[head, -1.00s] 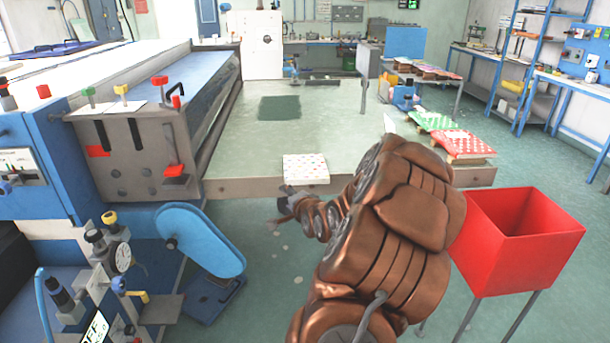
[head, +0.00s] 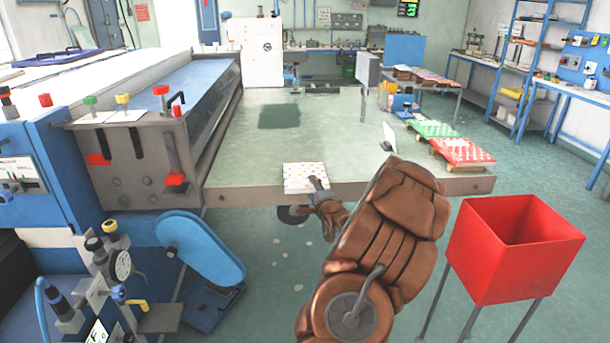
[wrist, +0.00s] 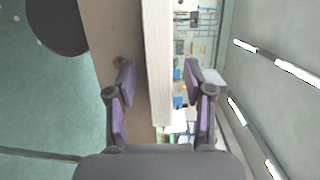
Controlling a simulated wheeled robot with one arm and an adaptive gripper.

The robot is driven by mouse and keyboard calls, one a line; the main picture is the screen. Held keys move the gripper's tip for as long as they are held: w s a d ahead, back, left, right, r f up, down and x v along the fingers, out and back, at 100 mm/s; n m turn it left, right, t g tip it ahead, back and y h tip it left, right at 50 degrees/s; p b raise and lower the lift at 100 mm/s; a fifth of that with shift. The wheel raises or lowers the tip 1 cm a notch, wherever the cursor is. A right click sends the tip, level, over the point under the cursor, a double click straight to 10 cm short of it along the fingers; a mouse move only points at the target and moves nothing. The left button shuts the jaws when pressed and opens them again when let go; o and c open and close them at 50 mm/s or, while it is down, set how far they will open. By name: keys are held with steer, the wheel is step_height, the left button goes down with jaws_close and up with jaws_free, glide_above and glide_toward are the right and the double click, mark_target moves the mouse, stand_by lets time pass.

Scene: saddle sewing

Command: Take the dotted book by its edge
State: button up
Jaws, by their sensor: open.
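The dotted book (head: 300,171), white with small coloured dots, lies flat at the front edge of the long grey-green table. My gripper (head: 319,186) is at its near side, and one finger shows over the book's front right part. In the wrist view the book's pale page edge (wrist: 158,70) runs between the two open fingers of my gripper (wrist: 160,85). Gaps show on both sides of the book, so the fingers look apart from it. Part of the book's near edge is hidden behind my gripper in the head view.
The table's front edge (head: 240,195) is just below the book. Green (head: 432,129) and red dotted books (head: 462,151) lie at the table's right. A red bin (head: 515,250) stands at right. A machine with levers (head: 140,150) stands at left.

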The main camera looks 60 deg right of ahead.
mark_target(305, 177)
steer(key=shift+x, duration=1.2)
jaws_close()
